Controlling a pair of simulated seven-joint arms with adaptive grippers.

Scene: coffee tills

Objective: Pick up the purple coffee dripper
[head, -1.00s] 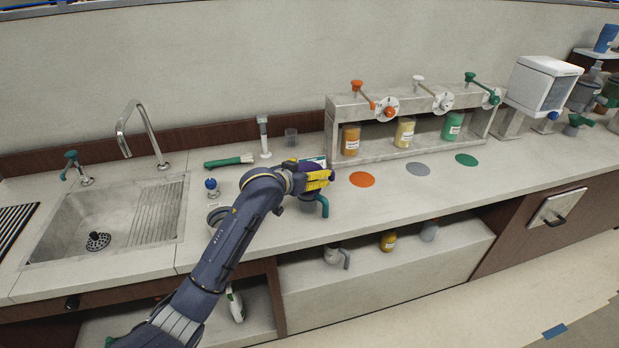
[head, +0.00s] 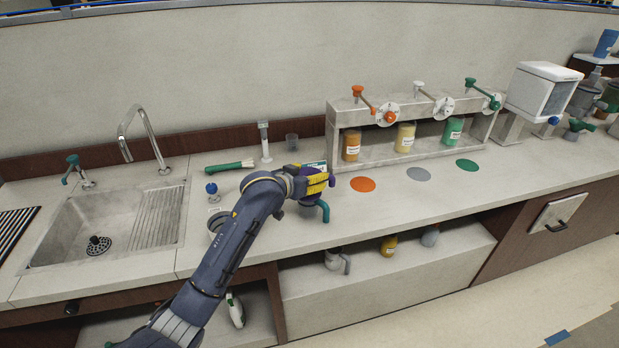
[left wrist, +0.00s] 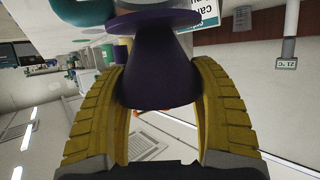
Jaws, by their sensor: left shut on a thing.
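The purple coffee dripper (left wrist: 158,65) fills the middle of the left wrist view, its cone between two yellow ribbed fingers and its flange toward the top of that picture. My left gripper (head: 318,184) is shut on the dripper over the counter, left of the orange disc. In the head view my gripper and arm hide most of the dripper. A teal curved handle (head: 323,210) shows just below the gripper, and teal also shows beyond the flange in the wrist view. Whether the dripper touches what is under it I cannot tell. My right gripper is not in view.
A dispenser rack (head: 410,160) with several jars stands behind right, with orange (head: 363,184), grey (head: 419,174) and green (head: 468,165) discs before it. A sink (head: 100,230) lies left. A green-handled brush (head: 228,166) and a clear cup (head: 291,141) are behind the gripper.

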